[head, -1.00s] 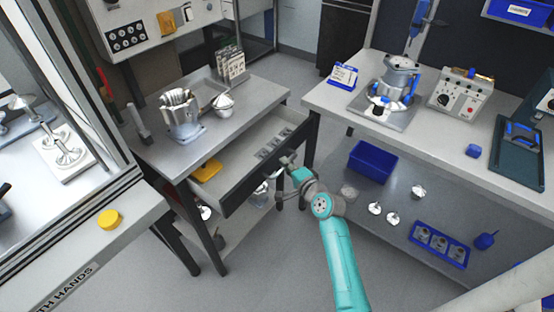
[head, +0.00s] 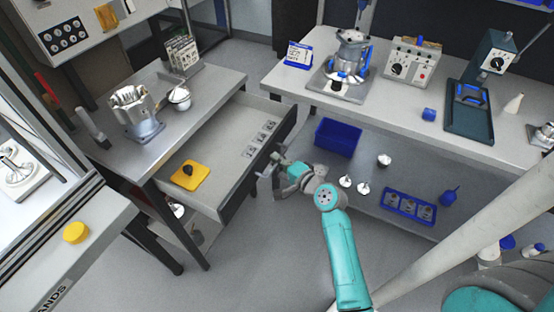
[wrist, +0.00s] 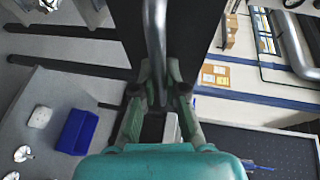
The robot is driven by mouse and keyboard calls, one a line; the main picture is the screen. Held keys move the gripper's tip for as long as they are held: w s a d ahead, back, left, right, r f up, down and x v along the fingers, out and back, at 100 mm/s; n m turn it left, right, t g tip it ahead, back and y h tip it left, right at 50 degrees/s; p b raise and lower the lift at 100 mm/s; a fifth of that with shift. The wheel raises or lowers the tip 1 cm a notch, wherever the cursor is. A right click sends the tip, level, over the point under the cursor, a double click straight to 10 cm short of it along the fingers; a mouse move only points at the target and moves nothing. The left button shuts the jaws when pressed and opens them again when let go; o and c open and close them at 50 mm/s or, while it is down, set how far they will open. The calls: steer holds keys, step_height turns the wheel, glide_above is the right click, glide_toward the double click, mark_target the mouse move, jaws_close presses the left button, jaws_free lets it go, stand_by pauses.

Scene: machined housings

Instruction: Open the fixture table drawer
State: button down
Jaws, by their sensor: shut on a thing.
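The fixture table drawer (head: 222,165) is pulled well out from under the steel fixture table (head: 215,88). Its dark front (head: 244,187) faces my arm. Inside lie a yellow plate with a dark knob (head: 190,173) and several small grey pieces in a row (head: 262,136). My gripper (head: 277,165) is at the middle of the drawer front, on its handle. In the wrist view my gripper (wrist: 160,98) is shut on the metal bar handle (wrist: 155,45), which runs between the fingers. The fingers hide part of the handle in the head view.
A machined housing (head: 136,112) and a small metal part (head: 179,97) stand on the fixture table. A workbench (head: 400,108) is at right, with a blue bin (head: 338,137) on its lower shelf. Grey floor is open before the drawer.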

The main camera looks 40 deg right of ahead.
steer(key=c, duration=1.2)
jaws_free()
steer(key=v, duration=1.2)
steer(key=s+a+f+n+g+h, duration=0.1)
steer(key=s+a+f+n+g, duration=0.35)
steer(key=s+a, duration=0.9)
steer(key=s+a+r+n+t+y, duration=0.1)
steer(key=s+a+r+n, duration=0.3)
steer(key=s+n, duration=0.2)
steer(key=s+a+r+n+t+y, duration=0.1)
steer(key=s+a+r+n+t, duration=0.1)
steer(key=s+a+r+n, duration=0.2)
steer(key=s+a+n, duration=0.1)
steer(key=s+n, duration=0.2)
steer(key=shift+r, duration=0.2)
